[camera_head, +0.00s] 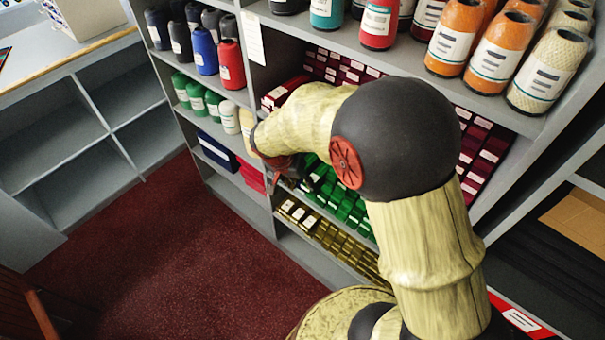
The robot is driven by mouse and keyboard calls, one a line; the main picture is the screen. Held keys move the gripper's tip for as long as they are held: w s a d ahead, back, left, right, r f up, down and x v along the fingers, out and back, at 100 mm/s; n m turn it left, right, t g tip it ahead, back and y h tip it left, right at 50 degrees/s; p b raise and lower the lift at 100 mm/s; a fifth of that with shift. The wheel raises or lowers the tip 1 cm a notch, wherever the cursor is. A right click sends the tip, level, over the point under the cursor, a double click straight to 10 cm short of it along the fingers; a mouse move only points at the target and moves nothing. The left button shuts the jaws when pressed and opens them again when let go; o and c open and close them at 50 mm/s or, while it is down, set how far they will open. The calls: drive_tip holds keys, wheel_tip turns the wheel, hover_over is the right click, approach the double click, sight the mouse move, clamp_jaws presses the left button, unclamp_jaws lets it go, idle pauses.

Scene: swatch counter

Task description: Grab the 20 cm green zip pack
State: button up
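Several green zip packs (348,212) lie in rows on a lower shelf of the rack. Their white labels are too small to read, so I cannot tell which are 20 cm. My arm crosses in front and hides part of the rows. My gripper (288,182) is small and dark at the left end of the green packs, close to the shelf's front edge. It is partly hidden by my wrist, and I cannot tell its opening or whether it touches a pack.
Gold packs (325,235) lie below the green ones, and dark red packs (484,150) sit above and behind my arm. Thread cones (480,50) stand on the upper shelf. A shelf divider is left of my gripper.

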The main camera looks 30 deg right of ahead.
sight(305, 187)
drive_tip(key=f+m+b, duration=0.1)
drive_tip(key=w+d+f+m, duration=0.1)
drive_tip(key=f, duration=0.1)
drive_tip(key=w+d+f+m+b, duration=0.1)
drive_tip(key=f, duration=0.1)
drive_tip(key=shift+w+f+m+t+b, duration=0.25)
drive_tip(key=shift+m+t+b, duration=0.05)
drive_tip(key=shift+w+d+f, duration=0.1)
drive_tip(key=shift+d+f, duration=0.15)
drive_tip(key=shift+f, duration=0.2)
drive_tip(key=shift+r, duration=0.1)
drive_tip(key=shift+c, duration=0.5)
drive_tip(key=c, duration=0.8)
